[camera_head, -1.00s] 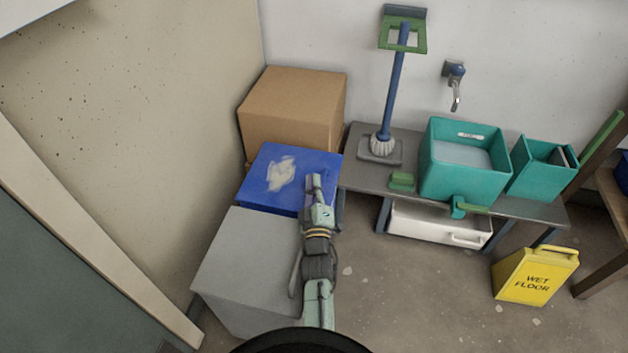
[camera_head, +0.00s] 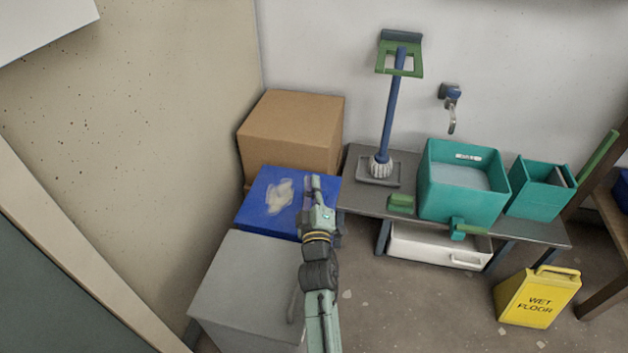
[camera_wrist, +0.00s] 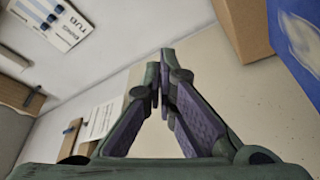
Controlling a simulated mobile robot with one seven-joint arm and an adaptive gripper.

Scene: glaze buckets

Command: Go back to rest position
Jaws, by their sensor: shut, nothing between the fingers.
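My gripper (camera_head: 315,186) is in the head view, at the end of my arm, over the right part of the blue box top. The wrist view shows my gripper (camera_wrist: 166,85) with its two fingers brought together at the tips and nothing between them. The blue box (camera_head: 262,207) has a pale smear on its top. Its edge also shows at the upper right of the wrist view (camera_wrist: 285,30).
A cardboard box (camera_head: 290,130) stands behind the blue box, and a grey box (camera_head: 245,285) in front. To the right, a grey bench (camera_head: 405,208) holds teal buckets (camera_head: 462,190) and a brush (camera_head: 388,120). A yellow wet-floor sign (camera_head: 538,298) stands on the floor.

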